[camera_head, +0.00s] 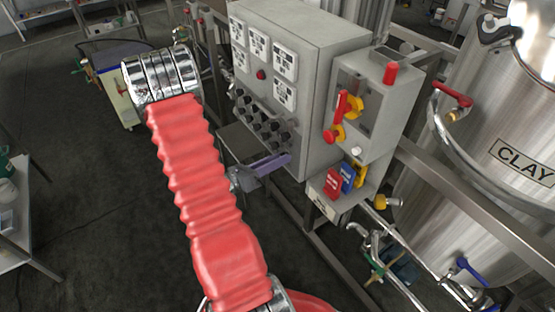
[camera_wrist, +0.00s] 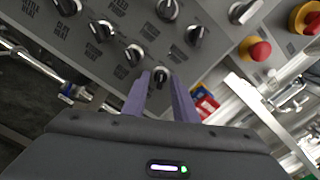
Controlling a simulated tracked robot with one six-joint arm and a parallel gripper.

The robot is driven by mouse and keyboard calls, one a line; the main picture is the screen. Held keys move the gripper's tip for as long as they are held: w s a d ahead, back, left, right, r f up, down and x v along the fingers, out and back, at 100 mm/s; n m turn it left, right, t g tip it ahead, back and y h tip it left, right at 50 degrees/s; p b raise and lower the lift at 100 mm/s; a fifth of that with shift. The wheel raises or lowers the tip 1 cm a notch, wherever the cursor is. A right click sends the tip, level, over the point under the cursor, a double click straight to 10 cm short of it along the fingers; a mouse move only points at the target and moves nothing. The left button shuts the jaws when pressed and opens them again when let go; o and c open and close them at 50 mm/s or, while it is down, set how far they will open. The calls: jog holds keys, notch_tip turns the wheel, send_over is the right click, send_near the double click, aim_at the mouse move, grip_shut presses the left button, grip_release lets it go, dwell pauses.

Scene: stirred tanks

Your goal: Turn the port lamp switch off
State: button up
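A grey control box (camera_head: 310,52) carries rows of dark rotary knobs (camera_head: 263,120) on its sloping lower panel. My gripper (camera_head: 287,160), with purple fingers, is at the lower edge of the knob panel. In the wrist view my gripper (camera_wrist: 160,76) is open, its fingers apart with one dark knob (camera_wrist: 161,75) showing between the tips. I cannot tell whether the fingers touch the knob.
A second box (camera_head: 364,95) beside the panel has red and yellow switches; its red button (camera_wrist: 260,51) shows in the wrist view. Red and blue tags (camera_head: 340,180) hang below. A steel tank (camera_head: 490,120) and pipes stand at the right. Open dark floor (camera_head: 90,240) lies left.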

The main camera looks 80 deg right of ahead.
jog(key=shift+w, duration=0.1)
jog(key=v, duration=1.3)
jog(key=shift+w+a, duration=0.25)
dwell(0.7)
